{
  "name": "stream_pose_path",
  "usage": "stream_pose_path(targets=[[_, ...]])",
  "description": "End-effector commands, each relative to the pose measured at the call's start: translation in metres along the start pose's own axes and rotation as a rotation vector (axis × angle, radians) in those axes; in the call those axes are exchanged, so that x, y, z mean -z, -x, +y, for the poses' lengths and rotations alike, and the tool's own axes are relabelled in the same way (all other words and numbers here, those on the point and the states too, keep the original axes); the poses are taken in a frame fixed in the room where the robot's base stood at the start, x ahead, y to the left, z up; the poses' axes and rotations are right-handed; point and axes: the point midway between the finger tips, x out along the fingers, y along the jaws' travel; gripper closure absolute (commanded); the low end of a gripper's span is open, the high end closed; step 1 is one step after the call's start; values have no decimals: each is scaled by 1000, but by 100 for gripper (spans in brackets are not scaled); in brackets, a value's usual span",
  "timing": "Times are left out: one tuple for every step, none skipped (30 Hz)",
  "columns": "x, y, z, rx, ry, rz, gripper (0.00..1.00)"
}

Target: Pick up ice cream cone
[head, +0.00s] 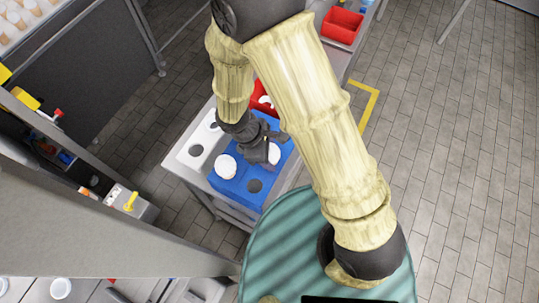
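A blue block with round holes (228,187) sits on a small table below my arm. A round white top (226,166), which looks like an ice cream cone standing in a hole, is at the block's left side. A second white top (274,153) is at the block's right, partly hidden by my gripper (268,155). My gripper is low over the block, pointing down, right at this second top. Whether its fingers touch or hold it, and how far apart they are, is too small and hidden to tell. The cones' lower parts are not visible.
A white plate with holes (195,150) lies to the left of the block. A red bin (264,97) is behind my gripper, and another red bin (342,25) stands at the far end. A grey post and counter are at left.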

Motion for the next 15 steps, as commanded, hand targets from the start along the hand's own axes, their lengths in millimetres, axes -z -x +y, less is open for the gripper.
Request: stream_pose_path(targets=[[0, 0, 0, 0, 0, 0, 56], [0, 0, 0, 0, 0, 0, 57], [0, 0, 0, 0, 0, 0, 57], [0, 0, 0, 0, 0, 0, 57], [0, 0, 0, 0, 0, 0, 57], [0, 0, 0, 0, 0, 0, 57], [0, 0, 0, 0, 0, 0, 57], [0, 0, 0, 0, 0, 0, 57], [0, 1, 0, 0, 0, 0, 57], [-1, 2, 0, 0, 0, 0, 57], [-1, 3, 0, -1, 0, 1, 57], [-2, 6, 0, -1, -1, 2, 57], [-3, 8, 1, -2, -2, 3, 57], [-4, 10, 1, -2, -3, 3, 57], [-6, 14, 1, -2, -3, 2, 57]])
